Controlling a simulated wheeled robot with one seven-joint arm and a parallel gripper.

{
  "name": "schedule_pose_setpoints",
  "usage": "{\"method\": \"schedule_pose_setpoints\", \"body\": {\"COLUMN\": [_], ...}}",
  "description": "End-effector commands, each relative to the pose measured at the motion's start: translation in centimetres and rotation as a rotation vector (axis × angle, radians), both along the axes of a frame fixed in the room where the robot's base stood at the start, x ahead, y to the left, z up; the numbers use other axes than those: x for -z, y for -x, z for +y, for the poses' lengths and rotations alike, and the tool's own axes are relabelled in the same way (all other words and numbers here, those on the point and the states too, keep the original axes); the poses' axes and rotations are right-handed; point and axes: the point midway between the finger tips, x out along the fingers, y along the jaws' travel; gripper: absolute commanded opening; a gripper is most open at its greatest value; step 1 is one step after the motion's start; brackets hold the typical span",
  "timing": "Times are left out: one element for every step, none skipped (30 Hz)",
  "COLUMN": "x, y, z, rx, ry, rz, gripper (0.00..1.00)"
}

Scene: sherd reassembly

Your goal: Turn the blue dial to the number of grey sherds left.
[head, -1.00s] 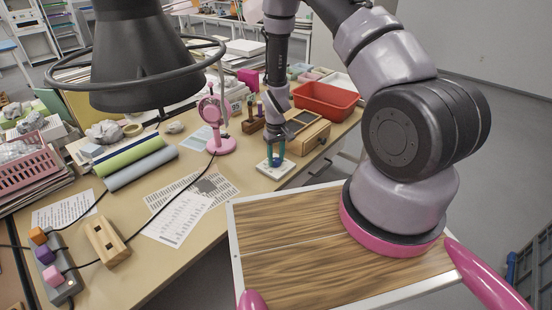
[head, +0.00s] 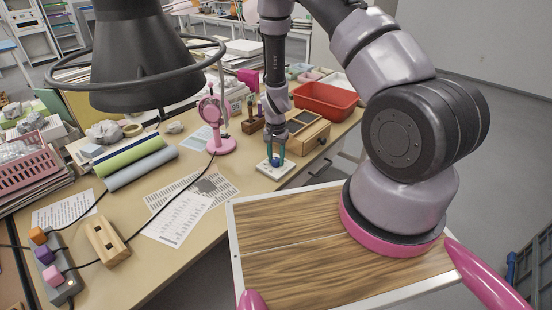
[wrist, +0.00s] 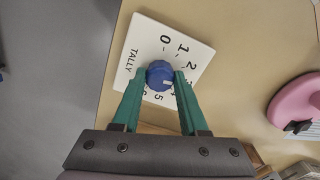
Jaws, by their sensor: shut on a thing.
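The blue dial (wrist: 160,75) sits on a white plate (wrist: 141,42) marked TALLY, with numbers from 0 upward around it. A small pale mark on the dial faces the lower right, roughly toward the 4, which is partly hidden by a finger. My gripper (wrist: 160,76) has green fingers closed on both sides of the dial. In the head view my gripper (head: 276,155) points down at the plate (head: 266,169) near the table's front edge. No grey sherds can be made out clearly in either view.
A pink fan-like stand (head: 220,145) is left of the dial. A wooden box (head: 312,138) and a red tray (head: 326,99) stand behind and to the right. Printed sheets (head: 180,215) lie at the left. A black lamp (head: 140,60) hangs over the table.

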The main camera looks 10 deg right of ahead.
Motion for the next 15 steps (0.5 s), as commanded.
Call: {"method": "schedule_pose_setpoints", "body": {"x": [-0.05,-0.05,-0.05,-0.05,-0.05,-0.05,-0.05,-0.05,-0.05,-0.05,-0.05,-0.05,-0.05,-0.05,-0.05], "y": [-0.06,-0.06,-0.06,-0.07,-0.07,-0.08,-0.07,-0.07,-0.07,-0.08,-0.08,-0.08,-0.08,-0.08,-0.08], "z": [0.02,0.02,0.02,0.01,0.01,0.01,0.00,0.00,0.00,-0.01,-0.01,-0.01,-0.01,-0.01,-0.01], "rx": [0.029,0.045,0.068,0.083,0.095,0.112,0.123,0.133,0.144,0.152,0.159,0.167,0.171,0.175,0.178], "ry": [0.000,0.000,0.000,0.000,0.000,0.000,0.000,0.000,0.000,0.000,0.000,0.000,0.000,0.000,0.000], "rz": [-0.001,-0.001,-0.001,-0.001,-0.001,-0.001,-0.001,-0.001,-0.001,-0.001,-0.001,-0.001,-0.001,-0.002,-0.002], "gripper": [0.00,0.00,0.00,0.00,0.00,0.00,0.00,0.00,0.00,0.00,0.00,0.00,0.00,0.00,0.00]}}
